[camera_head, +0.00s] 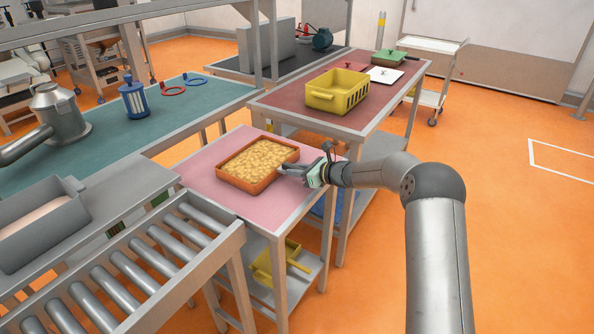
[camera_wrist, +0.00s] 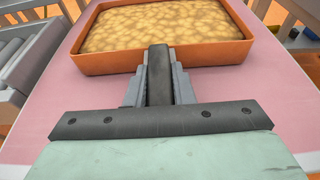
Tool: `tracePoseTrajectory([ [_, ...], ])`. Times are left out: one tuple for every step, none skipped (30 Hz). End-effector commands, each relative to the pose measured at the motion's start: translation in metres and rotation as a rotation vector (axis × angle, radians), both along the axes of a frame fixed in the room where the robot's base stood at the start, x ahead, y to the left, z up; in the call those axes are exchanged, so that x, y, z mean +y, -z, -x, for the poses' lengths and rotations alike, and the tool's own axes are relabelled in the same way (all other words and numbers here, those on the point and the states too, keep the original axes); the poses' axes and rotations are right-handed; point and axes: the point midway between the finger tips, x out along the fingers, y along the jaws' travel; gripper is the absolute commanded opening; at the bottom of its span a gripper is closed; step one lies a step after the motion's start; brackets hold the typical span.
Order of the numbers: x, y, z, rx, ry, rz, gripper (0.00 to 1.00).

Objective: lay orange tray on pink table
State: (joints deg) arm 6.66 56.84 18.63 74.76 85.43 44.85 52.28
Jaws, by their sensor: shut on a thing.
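The orange tray (camera_head: 246,183) is full of a tan, lumpy filling. It is at the pink table (camera_head: 196,171), over the middle of its top. It looks level and at or very near the surface; I cannot tell for sure whether it touches. In the wrist view the tray (camera_wrist: 205,54) is at the top, with the pink table top (camera_wrist: 258,90) around it. My gripper (camera_head: 284,169) is at the tray's right side, shut on its near wall. It also shows in the wrist view (camera_wrist: 159,52), where the fingers meet the wall's middle.
A roller conveyor (camera_head: 150,275) adjoins the pink table at the front left. A dark red table (camera_head: 305,112) with a yellow crate (camera_head: 337,91) stands behind. A green-topped bench (camera_head: 110,150) is at left. Bare pink surface surrounds the tray.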

Motion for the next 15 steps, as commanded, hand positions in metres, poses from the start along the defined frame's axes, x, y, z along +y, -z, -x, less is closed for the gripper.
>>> tracePoseTrajectory([
  [0.0005, -0.0012, -0.0004, -0.003, 0.000, -0.003, 0.00],
  [0.0005, -0.0017, -0.0005, -0.003, 0.000, -0.003, 0.00],
  [0.0005, -0.0018, -0.0004, -0.003, 0.000, -0.003, 0.00],
  [0.0004, -0.0018, -0.0004, -0.003, 0.000, -0.003, 0.00],
  [0.0004, -0.0018, -0.0004, -0.003, 0.000, -0.003, 0.00],
  [0.0005, -0.0018, -0.0004, -0.003, 0.000, -0.003, 0.00],
  [0.0004, -0.0018, -0.0004, -0.003, 0.000, -0.003, 0.00],
  [0.0005, -0.0018, -0.0004, -0.003, 0.000, -0.003, 0.27],
  [0.0004, -0.0018, -0.0004, -0.003, 0.000, -0.003, 0.38],
  [0.0004, -0.0017, -0.0003, -0.002, 0.000, -0.002, 0.47],
  [0.0004, -0.0015, -0.0003, -0.002, 0.000, -0.002, 0.47],
  [0.0004, -0.0012, -0.0003, -0.002, 0.000, -0.002, 0.47],
  [0.0003, -0.0010, -0.0003, -0.002, 0.000, -0.001, 0.47],
  [0.0003, -0.0008, -0.0003, -0.002, 0.000, -0.001, 0.47],
  [0.0003, -0.0006, -0.0001, -0.002, 0.000, -0.001, 0.47],
])
